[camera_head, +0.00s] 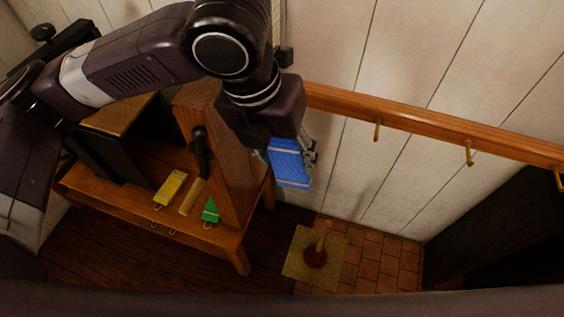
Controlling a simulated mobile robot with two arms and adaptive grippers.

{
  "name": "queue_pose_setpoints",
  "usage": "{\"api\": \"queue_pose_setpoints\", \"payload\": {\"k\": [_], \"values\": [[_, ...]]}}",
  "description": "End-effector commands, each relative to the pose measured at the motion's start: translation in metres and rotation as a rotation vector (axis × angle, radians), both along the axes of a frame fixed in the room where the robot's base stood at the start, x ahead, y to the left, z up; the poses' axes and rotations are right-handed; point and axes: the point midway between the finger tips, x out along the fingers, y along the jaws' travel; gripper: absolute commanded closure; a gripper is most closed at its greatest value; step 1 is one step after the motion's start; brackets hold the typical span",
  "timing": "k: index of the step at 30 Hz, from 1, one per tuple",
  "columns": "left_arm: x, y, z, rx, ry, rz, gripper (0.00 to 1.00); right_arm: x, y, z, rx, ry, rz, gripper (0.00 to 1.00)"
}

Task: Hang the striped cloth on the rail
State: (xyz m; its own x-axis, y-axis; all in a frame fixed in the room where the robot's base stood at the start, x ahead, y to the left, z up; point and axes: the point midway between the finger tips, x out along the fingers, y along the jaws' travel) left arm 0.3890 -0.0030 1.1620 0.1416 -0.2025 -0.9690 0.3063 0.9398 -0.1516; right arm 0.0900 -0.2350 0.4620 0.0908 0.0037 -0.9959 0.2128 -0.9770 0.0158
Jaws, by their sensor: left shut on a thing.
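My left gripper (290,143) is shut on the striped cloth (289,164), which is blue with pale stripes. The cloth hangs below the gripper, beside the wooden bench and clear of the floor. The wooden rail (425,126) runs along the white plank wall, to the right of the gripper. Brass hooks (468,152) stick out below the rail. The cloth is apart from the rail and its hooks. The gripper hides the cloth's upper part. My right gripper is not in view.
A wooden bench (110,208) at the left bears a yellow item (170,188) and a green item (210,211). A tall wooden panel (222,150) rises beside them. The wall below the rail is clear.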

Motion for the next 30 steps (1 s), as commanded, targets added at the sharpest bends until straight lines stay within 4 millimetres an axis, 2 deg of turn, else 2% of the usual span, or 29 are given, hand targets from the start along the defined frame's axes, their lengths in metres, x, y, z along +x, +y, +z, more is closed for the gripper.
{"api": "queue_pose_setpoints", "payload": {"k": [30], "values": [[0.013, -0.003, 0.001, -0.001, -0.001, 0.0, 0.78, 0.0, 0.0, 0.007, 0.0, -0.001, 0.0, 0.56]]}}
